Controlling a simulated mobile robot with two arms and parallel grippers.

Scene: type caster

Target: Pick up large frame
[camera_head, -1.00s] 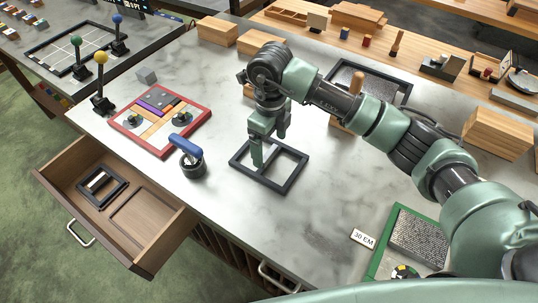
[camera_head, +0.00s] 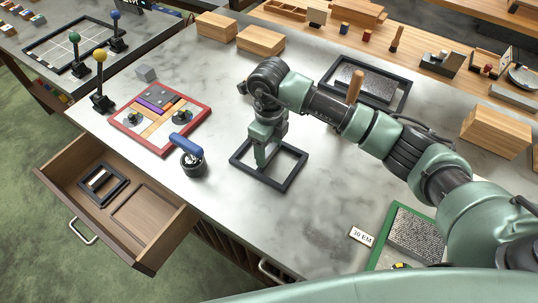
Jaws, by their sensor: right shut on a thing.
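The large frame (camera_head: 291,178) is a dark rectangular frame with a bar across its middle. It lies on the grey marble table (camera_head: 330,222). My right gripper (camera_head: 262,162) points down at it and is shut on the frame, at or near its middle bar. The fingertips partly hide the bar. I cannot tell any gap between the frame and the table. My left gripper is not in view.
A blue-handled tool in a dark round holder (camera_head: 193,163) stands left of the frame. Beyond it is a red-edged tray (camera_head: 197,123) with blocks. An open drawer (camera_head: 150,255) holds a small dark frame (camera_head: 122,184). A green-edged board (camera_head: 380,245) lies at right. Bare table lies between.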

